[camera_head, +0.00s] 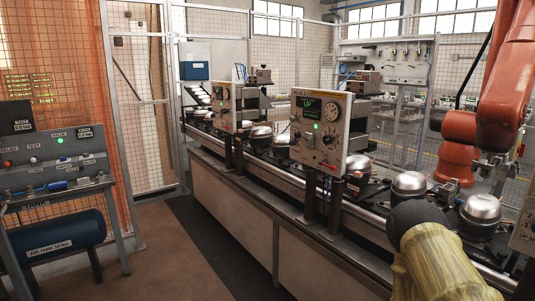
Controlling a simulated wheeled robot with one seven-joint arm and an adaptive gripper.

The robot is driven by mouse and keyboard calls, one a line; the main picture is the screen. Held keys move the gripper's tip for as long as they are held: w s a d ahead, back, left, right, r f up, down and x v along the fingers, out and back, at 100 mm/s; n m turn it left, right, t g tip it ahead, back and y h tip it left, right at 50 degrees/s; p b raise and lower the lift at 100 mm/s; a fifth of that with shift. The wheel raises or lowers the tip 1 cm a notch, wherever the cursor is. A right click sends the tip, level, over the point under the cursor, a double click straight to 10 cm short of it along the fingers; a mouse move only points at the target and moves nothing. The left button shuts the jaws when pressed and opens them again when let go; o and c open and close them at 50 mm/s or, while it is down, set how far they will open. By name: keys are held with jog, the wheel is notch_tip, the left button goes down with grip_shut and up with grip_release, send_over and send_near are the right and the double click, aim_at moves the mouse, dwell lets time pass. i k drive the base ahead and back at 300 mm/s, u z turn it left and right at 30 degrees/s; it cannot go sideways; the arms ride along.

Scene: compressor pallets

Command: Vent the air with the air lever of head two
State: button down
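A grey control panel (320,122) stands over the conveyor near the middle of the picture. It has a green display reading UP, a round gauge, a lit green lamp and a dark round knob (328,139). A similar panel (222,107) stands farther back to the left, and part of another (527,225) shows at the right edge. The head numbers are too small to read surely, so I cannot tell which is head two. My gripper is not in view.
Silver compressors (408,185) stand along the conveyor (265,178). An orange robot arm (500,105) reaches down at right. A bench with buttons and blue-handled fittings (57,187) stands at left above a blue air tank (50,237). The floor between (160,250) is clear.

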aim_at(328, 166)
jog(key=u, duration=0.15)
jog(key=i, duration=1.3)
jog(key=z, duration=0.55)
